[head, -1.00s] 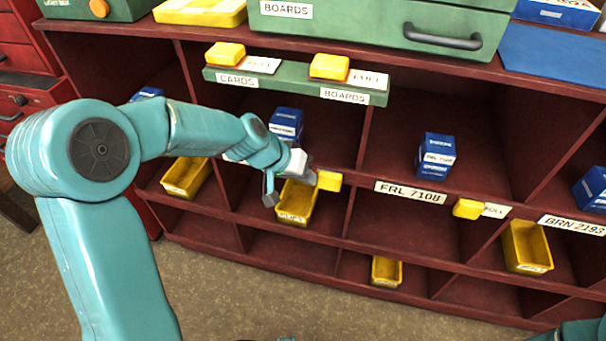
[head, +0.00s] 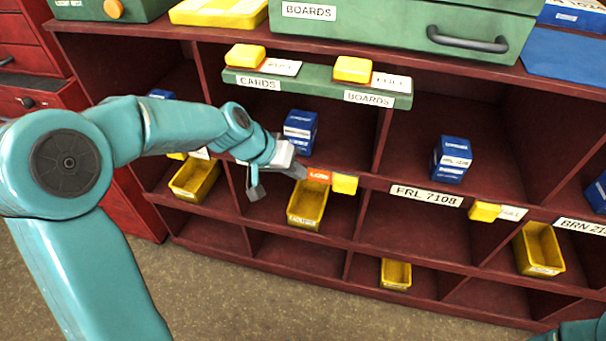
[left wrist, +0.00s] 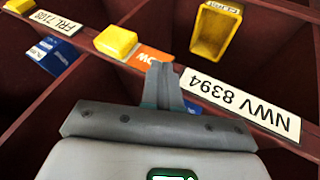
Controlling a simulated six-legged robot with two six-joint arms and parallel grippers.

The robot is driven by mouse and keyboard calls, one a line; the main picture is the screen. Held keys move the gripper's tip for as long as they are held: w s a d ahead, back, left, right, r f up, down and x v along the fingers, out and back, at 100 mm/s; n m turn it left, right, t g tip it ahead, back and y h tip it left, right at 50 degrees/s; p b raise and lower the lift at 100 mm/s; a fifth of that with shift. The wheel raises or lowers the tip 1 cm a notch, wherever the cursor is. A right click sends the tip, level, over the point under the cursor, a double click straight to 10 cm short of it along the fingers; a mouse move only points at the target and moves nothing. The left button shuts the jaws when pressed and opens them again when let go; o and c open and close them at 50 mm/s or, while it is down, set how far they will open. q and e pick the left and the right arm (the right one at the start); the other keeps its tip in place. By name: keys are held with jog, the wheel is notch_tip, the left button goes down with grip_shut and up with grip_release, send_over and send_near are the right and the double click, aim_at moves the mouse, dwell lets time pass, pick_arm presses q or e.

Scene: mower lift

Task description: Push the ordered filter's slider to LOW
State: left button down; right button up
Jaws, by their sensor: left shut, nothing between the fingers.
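My left gripper (head: 302,172) is shut and empty at the shelf edge. Its fingertips are just left of the orange LOW label (head: 319,176). A yellow slider (head: 345,184) sits at the right end of that label, apart from the fingers. In the left wrist view the shut fingers (left wrist: 160,70) are close to the orange label (left wrist: 152,54), with the yellow slider (left wrist: 115,42) beyond it. The NWV 8394 label (left wrist: 242,105) is on the same strip. The slider (head: 485,211) beside the FRL 7108 label (head: 427,196) leaves white FULL showing. My right gripper is not in view.
Blue boxes (head: 300,131) and (head: 452,159) stand in the dark red shelf compartments. Yellow bins (head: 308,205) and (head: 540,249) sit in lower ones. A green strip (head: 318,86) above carries CARDS and BOARDS sliders, both with FULL showing.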

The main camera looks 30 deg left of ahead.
pick_arm(q)
jog(key=v, duration=0.6)
jog(key=shift+r, duration=0.25)
jog(key=shift+s+d, duration=0.1)
